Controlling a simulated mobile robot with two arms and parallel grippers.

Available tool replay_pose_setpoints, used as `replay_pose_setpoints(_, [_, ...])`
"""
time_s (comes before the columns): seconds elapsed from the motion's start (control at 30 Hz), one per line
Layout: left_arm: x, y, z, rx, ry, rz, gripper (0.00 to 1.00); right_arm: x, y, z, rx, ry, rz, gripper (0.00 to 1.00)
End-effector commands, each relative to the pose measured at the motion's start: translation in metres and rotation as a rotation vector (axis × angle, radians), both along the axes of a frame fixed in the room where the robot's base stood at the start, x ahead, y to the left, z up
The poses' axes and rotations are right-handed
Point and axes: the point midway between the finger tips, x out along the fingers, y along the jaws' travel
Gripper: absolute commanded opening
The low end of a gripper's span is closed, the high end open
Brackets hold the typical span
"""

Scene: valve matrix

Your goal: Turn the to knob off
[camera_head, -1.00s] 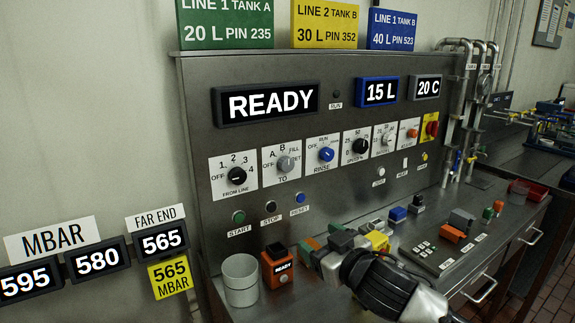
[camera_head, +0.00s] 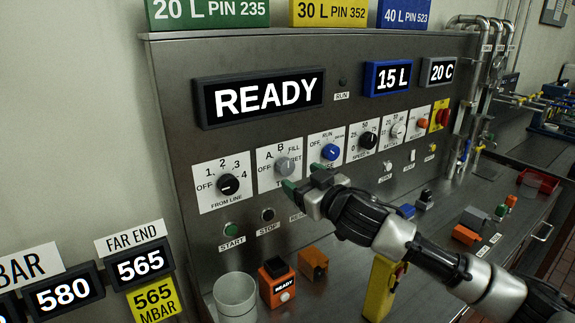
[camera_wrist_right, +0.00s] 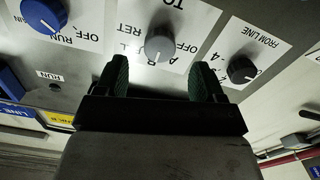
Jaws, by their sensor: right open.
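The TO knob (camera_head: 284,167) is a round grey knob on a white plate marked OFF, A, B, FILL and RET. I cannot tell its pointer's setting clearly. It also shows in the right wrist view (camera_wrist_right: 159,46), where the panel appears upside down. My right gripper (camera_head: 302,180) is in front of the panel, just below and to the right of the knob in the head view. Its green-padded fingers stand apart and empty; in the wrist view the knob lies beyond the gap between the fingertips (camera_wrist_right: 160,80). My left gripper is not in view.
The black FROM LINE knob (camera_head: 228,185) is left of the TO knob, and the blue RINSE knob (camera_head: 330,152) is right, close to my right gripper. START (camera_head: 231,229) and STOP (camera_head: 268,214) buttons sit below. A grey cup (camera_head: 236,297) stands on the bench.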

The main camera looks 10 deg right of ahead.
Motion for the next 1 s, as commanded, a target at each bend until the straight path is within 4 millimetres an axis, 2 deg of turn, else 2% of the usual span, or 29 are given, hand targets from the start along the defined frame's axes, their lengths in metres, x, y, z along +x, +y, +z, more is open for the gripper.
replay_pose_setpoints(0.1, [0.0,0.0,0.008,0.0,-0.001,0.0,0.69,0.023,0.01,0.003,0.001,-0.001,0.0,0.69])
replay_pose_setpoints(0.3, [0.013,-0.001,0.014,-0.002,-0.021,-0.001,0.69,0.047,0.02,0.001,0.001,0.0,0.0,0.69])
replay_pose_setpoints(0.47, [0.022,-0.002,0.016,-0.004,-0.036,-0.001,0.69,0.055,0.023,0.001,-0.001,-0.001,0.001,0.69])
replay_pose_setpoints(0.73, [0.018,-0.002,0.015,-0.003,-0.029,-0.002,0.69,0.055,0.023,0.0,-0.001,0.0,0.0,0.69])
replay_pose_setpoints(1.0, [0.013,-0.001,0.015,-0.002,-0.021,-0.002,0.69,0.055,0.023,0.0,-0.001,0.0,0.0,0.28])
